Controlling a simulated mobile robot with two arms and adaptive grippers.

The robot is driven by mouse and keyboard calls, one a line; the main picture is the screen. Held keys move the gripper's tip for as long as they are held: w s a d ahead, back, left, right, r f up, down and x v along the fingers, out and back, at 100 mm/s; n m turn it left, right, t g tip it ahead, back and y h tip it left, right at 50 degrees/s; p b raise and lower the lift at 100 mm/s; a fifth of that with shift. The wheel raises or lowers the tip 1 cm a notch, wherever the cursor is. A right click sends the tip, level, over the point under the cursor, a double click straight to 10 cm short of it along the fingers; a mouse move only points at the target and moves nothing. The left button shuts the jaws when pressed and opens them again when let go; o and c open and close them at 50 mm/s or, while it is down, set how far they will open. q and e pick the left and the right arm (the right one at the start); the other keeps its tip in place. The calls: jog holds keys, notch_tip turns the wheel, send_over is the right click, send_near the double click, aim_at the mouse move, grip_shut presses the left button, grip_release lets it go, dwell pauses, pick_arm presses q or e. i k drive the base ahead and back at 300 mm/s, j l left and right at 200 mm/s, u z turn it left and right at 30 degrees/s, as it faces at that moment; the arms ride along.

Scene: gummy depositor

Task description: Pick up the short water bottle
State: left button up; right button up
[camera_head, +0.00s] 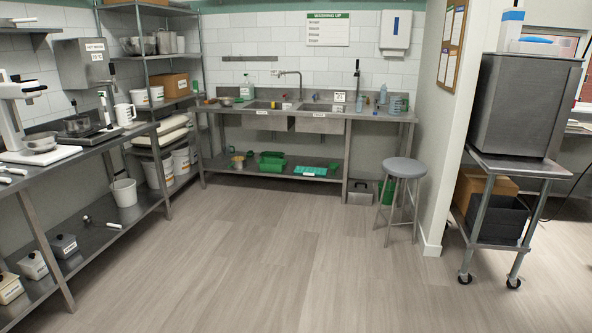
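I cannot pick out a short water bottle with certainty at this distance. Several small bottles and containers stand at the right end of the steel sink counter (230,109) along the back wall. Among them are a bluish bottle (383,93) and a wider greenish container (395,104). A clear bottle with a green label (247,89) stands at the back of the counter, left of the sinks. Neither of my grippers is in view.
The wooden floor (240,245) is open up to the sink counter. A round stool (404,167) stands before its right end. A long steel bench (90,152) and shelving (146,60) line the left. A wheeled cart (520,166) carrying a large steel box (525,105) stands right.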

aim_at(359, 101)
jog(key=i+j+z, duration=0.1)
jog(key=i+z, duration=0.4)
jog(key=i, duration=3.45)
jog(key=i+l+u, duration=0.15)
jog(key=i, duration=0.35)
jog(key=i+l+u, duration=0.2)
jog(key=i, duration=0.35)
jog(key=i+l+u, duration=0.15)
jog(key=i+l, duration=0.15)
jog(key=i, duration=0.15)
jog(key=i+l, duration=0.15)
jog(key=i, duration=0.7)
